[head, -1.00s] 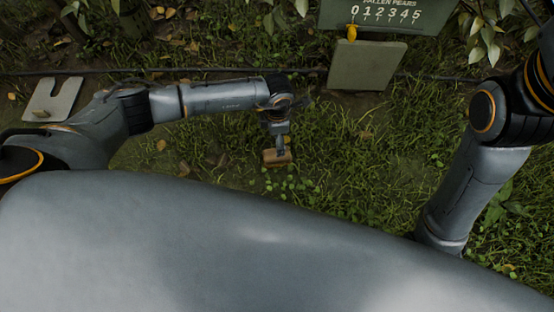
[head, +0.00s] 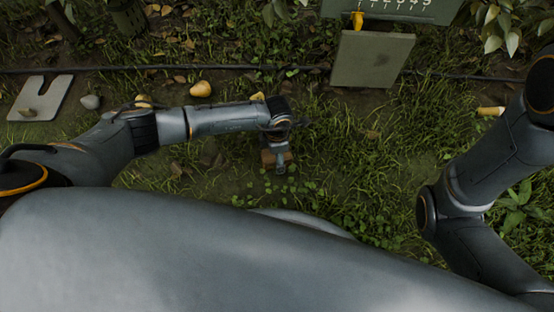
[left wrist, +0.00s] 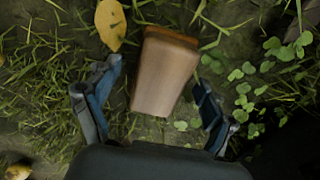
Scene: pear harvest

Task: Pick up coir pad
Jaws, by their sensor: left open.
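A brown block with a wood-like face and a darker orange-brown edge, apparently the coir pad (left wrist: 165,75), lies on the ground in the left wrist view. In the head view it shows as a small brown shape (head: 268,157), partly hidden by my gripper. My left gripper (left wrist: 155,105) is open, with one finger on each side of the block's near part. I see gaps between the fingers and the block. In the head view my left gripper (head: 281,165) points down at the block. My right arm is at the right; its gripper is out of view.
A grey-green panel (head: 372,60) stands at the back below a numbered sign (head: 405,10). A dark pipe (head: 230,67) crosses the back. Yellow pears (head: 201,89), a grey stone (head: 90,101) and a slotted pale plate (head: 40,98) lie at left. Grass right of the gripper is clear.

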